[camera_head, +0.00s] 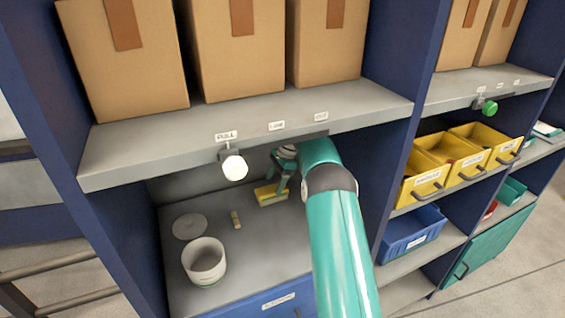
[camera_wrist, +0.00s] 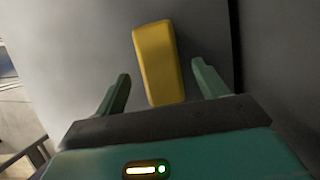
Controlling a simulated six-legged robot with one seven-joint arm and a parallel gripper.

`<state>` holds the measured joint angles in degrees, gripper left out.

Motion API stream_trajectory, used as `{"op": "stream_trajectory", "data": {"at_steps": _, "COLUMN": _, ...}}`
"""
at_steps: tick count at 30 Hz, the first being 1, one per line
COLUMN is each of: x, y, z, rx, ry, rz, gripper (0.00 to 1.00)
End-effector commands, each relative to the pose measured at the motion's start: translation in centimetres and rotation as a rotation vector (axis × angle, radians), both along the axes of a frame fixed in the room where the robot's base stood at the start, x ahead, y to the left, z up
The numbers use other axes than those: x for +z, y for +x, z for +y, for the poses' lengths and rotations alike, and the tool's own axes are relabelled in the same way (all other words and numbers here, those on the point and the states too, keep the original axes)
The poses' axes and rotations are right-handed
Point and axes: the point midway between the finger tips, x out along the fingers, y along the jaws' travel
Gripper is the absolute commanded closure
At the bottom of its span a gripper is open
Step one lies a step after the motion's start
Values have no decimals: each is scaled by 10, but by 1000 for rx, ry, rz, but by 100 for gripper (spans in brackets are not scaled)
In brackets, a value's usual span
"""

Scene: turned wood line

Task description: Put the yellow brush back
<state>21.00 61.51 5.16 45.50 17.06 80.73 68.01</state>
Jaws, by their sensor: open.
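The yellow brush (camera_head: 268,196) lies on the grey lower shelf board, towards the back of the bay. In the wrist view the yellow brush (camera_wrist: 156,60) shows as a plain yellow block, slightly tilted, ahead of and between my two fingers. My gripper (camera_wrist: 161,84) is open, with one finger on each side of the brush's near end and a gap on both sides. In the head view my gripper (camera_head: 282,184) is at the brush, partly hidden by my arm. I cannot tell whether a finger touches it.
The upper shelf (camera_head: 250,118) with a white knob (camera_head: 233,166) overhangs the bay. A dark upright (camera_head: 398,150) bounds its right side. Yellow bins (camera_head: 425,182) are beyond.

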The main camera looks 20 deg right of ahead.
Motion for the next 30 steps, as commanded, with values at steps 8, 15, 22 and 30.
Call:
{"op": "stream_trajectory", "data": {"at_steps": 8, "x": 58, "y": 1, "z": -26, "rx": -2, "ry": -2, "rz": -3, "gripper": 28}}
{"op": "stream_trajectory", "data": {"at_steps": 15, "x": 84, "y": 1, "z": -36, "rx": -1, "ry": -1, "rz": -1, "gripper": 28}}
{"op": "stream_trajectory", "data": {"at_steps": 22, "x": 88, "y": 0, "z": -37, "rx": -1, "ry": 0, "rz": 1, "gripper": 28}}
{"op": "stream_trajectory", "data": {"at_steps": 30, "x": 88, "y": 1, "z": -37, "rx": -1, "ry": 0, "rz": 0, "gripper": 28}}
